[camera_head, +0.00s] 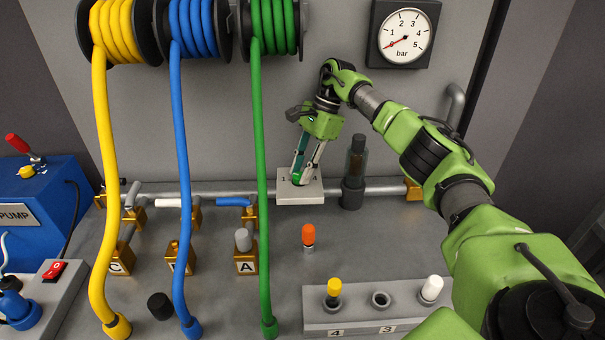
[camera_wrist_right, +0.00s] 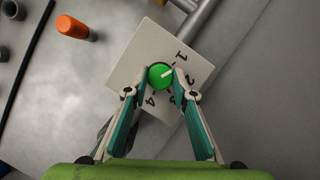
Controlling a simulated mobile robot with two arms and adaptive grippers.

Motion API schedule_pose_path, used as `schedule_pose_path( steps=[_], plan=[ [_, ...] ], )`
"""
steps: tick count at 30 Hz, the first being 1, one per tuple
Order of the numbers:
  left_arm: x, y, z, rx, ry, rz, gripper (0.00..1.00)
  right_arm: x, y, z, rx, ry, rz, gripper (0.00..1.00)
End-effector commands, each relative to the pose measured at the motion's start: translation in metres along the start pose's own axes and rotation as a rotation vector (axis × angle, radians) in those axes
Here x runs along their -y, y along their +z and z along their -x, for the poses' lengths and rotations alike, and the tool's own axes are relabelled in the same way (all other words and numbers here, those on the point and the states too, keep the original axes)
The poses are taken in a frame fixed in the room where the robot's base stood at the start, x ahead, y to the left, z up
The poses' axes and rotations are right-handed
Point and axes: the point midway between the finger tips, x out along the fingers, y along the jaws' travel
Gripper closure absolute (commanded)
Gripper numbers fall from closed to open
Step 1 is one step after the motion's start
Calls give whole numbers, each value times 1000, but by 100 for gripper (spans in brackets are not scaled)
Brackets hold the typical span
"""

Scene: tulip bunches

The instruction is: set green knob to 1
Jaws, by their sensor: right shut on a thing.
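The green knob (camera_wrist_right: 160,76) sits on a white plate (camera_wrist_right: 128,72) with numbers around it, seen in the right wrist view. Its white pointer line aims right and slightly up, on the side between the 1 and the 3. My right gripper (camera_wrist_right: 160,78) is shut on the knob, one finger on each side. The right finger partly covers the numbers. In the head view the right gripper (camera_head: 302,180) reaches down to the same white plate (camera_head: 300,198), and its fingers mostly hide the knob. My left gripper is not in view.
A pipe (camera_head: 232,187) runs along behind the plate. A dark cylinder (camera_head: 354,170) stands close to its right. An orange-capped piece (camera_head: 308,235) stands in front. A gauge (camera_head: 404,36) on the wall reads near 0. Yellow, blue and green hoses (camera_head: 262,180) hang at the left.

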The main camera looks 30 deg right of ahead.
Motion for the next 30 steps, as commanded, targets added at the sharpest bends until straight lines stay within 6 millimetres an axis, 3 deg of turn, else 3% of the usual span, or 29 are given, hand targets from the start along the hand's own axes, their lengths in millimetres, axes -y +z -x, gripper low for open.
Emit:
schedule_pose_path(
  steps=[12, 28, 29, 30],
  plan=[
    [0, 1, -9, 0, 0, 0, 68, 2, 1, -1, 0, 69, 172, 97],
    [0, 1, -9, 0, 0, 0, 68, 2, 0, -1, -1, 80, 195, 97],
    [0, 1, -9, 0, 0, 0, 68, 2, 0, -1, -1, 80, 195, 73],
    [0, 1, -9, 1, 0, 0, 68, 2, 0, -1, -1, 80, 195, 63]
  ],
)
